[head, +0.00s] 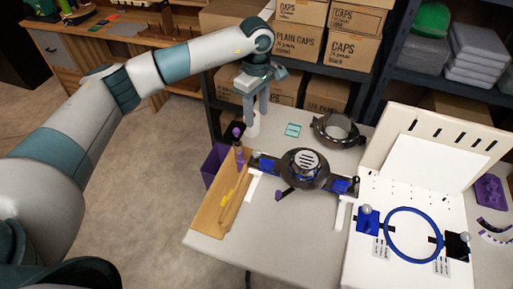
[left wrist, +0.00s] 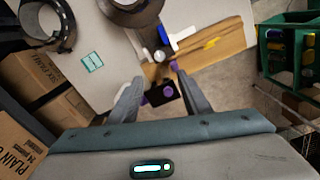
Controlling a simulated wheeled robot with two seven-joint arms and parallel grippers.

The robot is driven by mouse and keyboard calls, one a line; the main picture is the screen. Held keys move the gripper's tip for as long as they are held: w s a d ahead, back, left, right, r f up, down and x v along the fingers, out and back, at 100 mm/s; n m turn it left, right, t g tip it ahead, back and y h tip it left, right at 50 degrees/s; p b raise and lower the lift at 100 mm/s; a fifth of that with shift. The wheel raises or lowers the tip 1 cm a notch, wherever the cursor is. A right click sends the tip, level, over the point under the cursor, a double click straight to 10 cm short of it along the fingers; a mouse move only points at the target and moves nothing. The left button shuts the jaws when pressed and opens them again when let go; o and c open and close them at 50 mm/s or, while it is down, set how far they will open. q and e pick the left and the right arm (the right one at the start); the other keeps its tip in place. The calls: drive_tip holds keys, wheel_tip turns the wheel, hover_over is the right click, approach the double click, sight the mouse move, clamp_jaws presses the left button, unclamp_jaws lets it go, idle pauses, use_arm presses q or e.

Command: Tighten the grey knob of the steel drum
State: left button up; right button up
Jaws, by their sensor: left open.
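The steel drum (head: 305,168) is a dark round body with a slotted light top, on a dark crossbar with blue end pieces on the white table. Part of it shows at the top of the left wrist view (left wrist: 128,8). A small round grey knob (left wrist: 160,56) shows by its blue and white end, just beyond my left fingertips; I take it as the task's knob, though it is hard to make out in the head view. My left gripper (head: 257,112) is open above the table's back left corner, apart from the drum. My right gripper is not in view.
A wooden tray (head: 211,217) lines the table's left edge, with purple-topped tools at its back end. A dark ring-shaped device (head: 338,130) and a teal card (head: 293,130) lie behind the drum. A white board with a blue hoop (head: 387,238) stands right. Shelved boxes (head: 356,52) stand behind.

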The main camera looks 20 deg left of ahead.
sight(257, 152)
use_arm(q)
wheel_tip(257, 152, down, 15)
drive_tip(key=p, duration=0.5)
drive_tip(key=shift+f, duration=0.1)
drive_tip(key=shift+f+p, duration=0.4)
drive_tip(key=shift+f, duration=0.5)
drive_tip(key=c, duration=1.1)
